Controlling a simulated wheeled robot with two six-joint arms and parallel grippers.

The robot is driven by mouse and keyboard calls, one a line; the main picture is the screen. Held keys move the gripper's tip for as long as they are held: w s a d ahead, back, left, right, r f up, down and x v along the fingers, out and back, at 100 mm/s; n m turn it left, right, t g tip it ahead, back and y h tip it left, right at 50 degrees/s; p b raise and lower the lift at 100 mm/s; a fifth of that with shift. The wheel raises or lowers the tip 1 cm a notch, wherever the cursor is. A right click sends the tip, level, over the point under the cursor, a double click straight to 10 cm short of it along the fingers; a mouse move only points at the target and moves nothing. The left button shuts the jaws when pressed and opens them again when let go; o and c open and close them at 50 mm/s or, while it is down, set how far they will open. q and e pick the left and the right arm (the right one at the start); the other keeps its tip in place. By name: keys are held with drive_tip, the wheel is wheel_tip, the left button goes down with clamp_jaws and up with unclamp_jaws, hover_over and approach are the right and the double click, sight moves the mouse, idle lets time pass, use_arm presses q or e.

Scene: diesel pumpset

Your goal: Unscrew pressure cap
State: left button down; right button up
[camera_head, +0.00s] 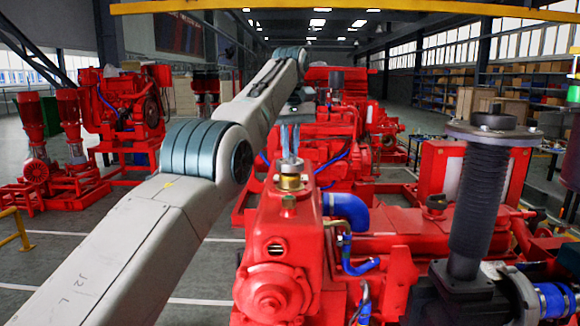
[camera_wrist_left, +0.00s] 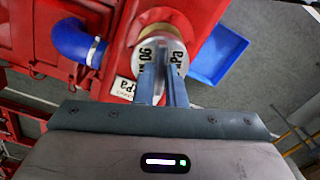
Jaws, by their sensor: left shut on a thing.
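The pressure cap (camera_head: 291,166) is a silver disc on a brass neck (camera_head: 290,182), on top of the red pumpset housing (camera_head: 275,225). In the left wrist view the cap (camera_wrist_left: 148,58) shows black lettering, partly hidden by the fingers. My left gripper (camera_head: 290,150) points down from above, with its fingers shut on the cap. In the left wrist view the left gripper (camera_wrist_left: 162,68) has its two fingers close together across the cap. The cap appears to sit at the neck; whether the threads are engaged cannot be seen. My right gripper is not in view.
A blue hose (camera_head: 347,210) curves beside the housing. A tall black ribbed column (camera_head: 482,195) with a flat disc stands at the right. A blue tray (camera_wrist_left: 217,52) lies below in the left wrist view. More red pumpsets (camera_head: 120,105) stand behind.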

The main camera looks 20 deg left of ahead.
use_arm(q)
drive_tip(key=shift+r, duration=0.2)
drive_tip(key=shift+r+p, duration=0.7)
drive_tip(key=shift+p, duration=0.15)
drive_tip(key=shift+r+p, duration=1.7)
drive_tip(key=shift+r, duration=0.05)
drive_tip(key=shift+f, duration=0.2)
